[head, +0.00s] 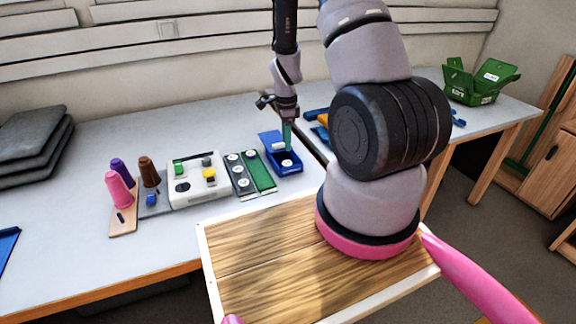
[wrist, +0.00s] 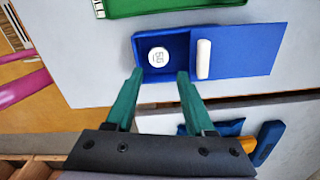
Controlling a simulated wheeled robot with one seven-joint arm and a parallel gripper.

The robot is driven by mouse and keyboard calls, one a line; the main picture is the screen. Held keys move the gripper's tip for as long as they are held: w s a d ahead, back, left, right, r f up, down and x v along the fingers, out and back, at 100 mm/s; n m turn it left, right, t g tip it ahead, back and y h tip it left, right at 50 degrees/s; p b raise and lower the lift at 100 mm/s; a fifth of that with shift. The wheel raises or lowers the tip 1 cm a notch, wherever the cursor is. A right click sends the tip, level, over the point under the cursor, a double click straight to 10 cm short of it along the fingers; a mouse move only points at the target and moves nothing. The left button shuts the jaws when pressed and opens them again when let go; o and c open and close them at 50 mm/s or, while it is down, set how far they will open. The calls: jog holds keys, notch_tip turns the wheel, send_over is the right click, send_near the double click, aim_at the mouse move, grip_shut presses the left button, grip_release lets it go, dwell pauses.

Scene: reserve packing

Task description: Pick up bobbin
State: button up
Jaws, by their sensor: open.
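A small white round disc with dark marks (wrist: 159,56), which looks like the bobbin, lies inside an open blue box (wrist: 178,42). In the head view the disc (head: 287,163) shows in the blue box (head: 284,172) near the table's right end. My gripper (wrist: 160,78) is open and empty, its teal fingers apart, with the disc between and beyond their tips in the wrist view. In the head view my gripper (head: 287,146) points down over the box. I cannot tell its exact height above the disc.
A green strip (head: 258,172) and a grey strip with white discs (head: 240,180) lie left of the box. A second table with a green crate (head: 475,97) is at right.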

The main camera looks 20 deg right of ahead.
aim_at(287, 165)
notch_tip(287, 165, down, 9)
jog(key=shift+s+r, duration=0.1)
jog(key=shift+r, duration=0.05)
grip_shut()
jog(key=shift+r, duration=0.15)
dwell(0.3)
